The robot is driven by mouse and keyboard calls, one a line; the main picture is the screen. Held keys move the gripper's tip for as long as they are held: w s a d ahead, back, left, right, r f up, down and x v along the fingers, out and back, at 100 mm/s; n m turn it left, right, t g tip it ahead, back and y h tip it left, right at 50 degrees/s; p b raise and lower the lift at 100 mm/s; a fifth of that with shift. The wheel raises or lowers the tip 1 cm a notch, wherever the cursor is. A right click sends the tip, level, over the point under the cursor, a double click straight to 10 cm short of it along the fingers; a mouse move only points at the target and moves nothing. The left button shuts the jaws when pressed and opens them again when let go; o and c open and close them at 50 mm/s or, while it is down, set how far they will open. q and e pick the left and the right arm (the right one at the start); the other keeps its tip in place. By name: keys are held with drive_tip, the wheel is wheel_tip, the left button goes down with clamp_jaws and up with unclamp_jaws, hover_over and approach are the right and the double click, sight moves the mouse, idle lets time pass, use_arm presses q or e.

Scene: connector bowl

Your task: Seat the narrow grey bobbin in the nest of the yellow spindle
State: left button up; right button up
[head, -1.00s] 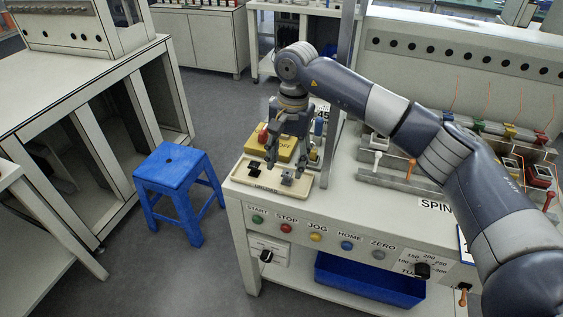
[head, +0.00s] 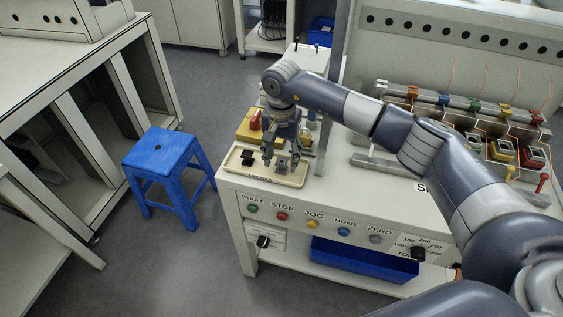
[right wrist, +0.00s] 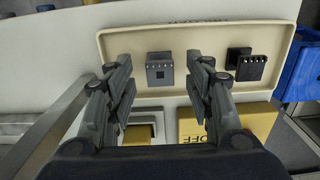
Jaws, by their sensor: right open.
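The narrow grey bobbin (head: 282,166) lies in the cream tray (head: 233,165) at the bench's left front. In the right wrist view the grey bobbin (right wrist: 160,72) sits between the spread fingers of my right gripper (right wrist: 158,64), with a gap on each side. In the head view my right gripper (head: 277,158) is open, pointing down over the tray at the bobbin; its height above it is hard to tell. A yellow spindle (head: 502,151) stands in the rack at right, beside a red one; its nest is too small to read. My left gripper is not in view.
A black connector (right wrist: 246,65) lies in the same tray, apart from the grey one. A yellow box with a red knob (head: 255,121) stands just behind the tray. A grey post rises right of it. A blue stool (head: 160,150) stands on the floor at left.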

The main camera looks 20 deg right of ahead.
drive_tip(key=shift+f, duration=0.65)
drive_tip(key=c, duration=1)
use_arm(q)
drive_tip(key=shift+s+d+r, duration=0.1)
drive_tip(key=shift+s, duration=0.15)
use_arm(e)
drive_tip(key=shift+o, duration=0.2)
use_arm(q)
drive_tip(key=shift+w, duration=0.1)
use_arm(e)
drive_tip(key=shift+r, duration=0.1)
